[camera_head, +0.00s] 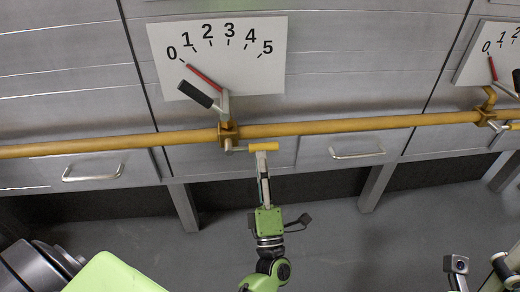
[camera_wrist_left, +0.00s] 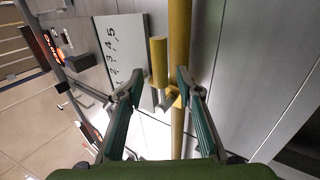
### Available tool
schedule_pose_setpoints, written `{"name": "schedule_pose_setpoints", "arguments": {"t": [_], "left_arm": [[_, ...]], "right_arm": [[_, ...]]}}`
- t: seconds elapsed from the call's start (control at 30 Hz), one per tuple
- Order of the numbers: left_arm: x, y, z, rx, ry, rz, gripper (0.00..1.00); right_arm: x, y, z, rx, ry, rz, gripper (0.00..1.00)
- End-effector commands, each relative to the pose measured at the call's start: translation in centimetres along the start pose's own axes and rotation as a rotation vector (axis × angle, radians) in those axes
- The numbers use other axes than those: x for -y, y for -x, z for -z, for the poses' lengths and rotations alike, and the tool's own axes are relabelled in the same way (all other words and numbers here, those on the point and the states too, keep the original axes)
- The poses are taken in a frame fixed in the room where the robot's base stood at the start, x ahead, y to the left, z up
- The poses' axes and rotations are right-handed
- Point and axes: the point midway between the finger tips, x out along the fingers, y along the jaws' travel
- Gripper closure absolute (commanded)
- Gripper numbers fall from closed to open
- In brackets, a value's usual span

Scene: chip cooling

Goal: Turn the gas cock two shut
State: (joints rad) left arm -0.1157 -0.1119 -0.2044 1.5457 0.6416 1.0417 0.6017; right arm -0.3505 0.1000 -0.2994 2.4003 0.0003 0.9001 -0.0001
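A gas cock with a yellow bar handle (camera_head: 264,146) sits just below the brown-yellow pipe (camera_head: 350,126), under a white dial (camera_head: 250,70) numbered 0 to 5. The dial's red needle (camera_head: 205,77) points near 0. The bar lies parallel to the pipe; it also shows in the left wrist view (camera_wrist_left: 158,62). My left gripper (camera_head: 263,160) reaches up to the bar from below. In the left wrist view its fingers (camera_wrist_left: 163,94) are spread wide, with the bar and pipe seen between them and no clear contact. I cannot see my right gripper's fingers.
A black-gripped lever (camera_head: 196,94) stands in front of the dial. A second dial (camera_head: 490,55) with another valve (camera_head: 487,114) is on the same pipe at the right. Drawers with metal handles (camera_head: 93,173) line the wall. The floor (camera_head: 350,235) below is open between the legs.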

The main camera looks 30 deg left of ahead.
Motion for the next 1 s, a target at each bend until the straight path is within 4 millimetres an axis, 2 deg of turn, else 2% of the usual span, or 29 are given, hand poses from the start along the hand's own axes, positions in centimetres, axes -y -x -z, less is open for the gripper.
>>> {"name": "schedule_pose_setpoints", "arguments": {"t": [0.03, 0.2, 0.4, 1.0], "left_arm": [[0.1, 1.3, 0.0, 0.002, -0.001, 0.003, 0.67], [0.0, 4.7, 0.0, 0.002, 0.0, 0.002, 0.67], [0.0, 7.0, 0.0, 0.0, 0.001, 0.0, 0.67], [-0.1, 7.4, 0.0, -0.001, 0.001, -0.003, 0.67]], "right_arm": [[0.0, 0.0, 0.0, 0.0, 0.0, 0.0, 0.6], [0.0, 0.0, 0.0, 0.0, 0.0, 0.0, 0.6], [0.0, 0.0, 0.0, 0.0, 0.0, 0.0, 0.6], [0.0, 0.0, 0.0, 0.0, -0.001, 0.0, 0.6]]}}
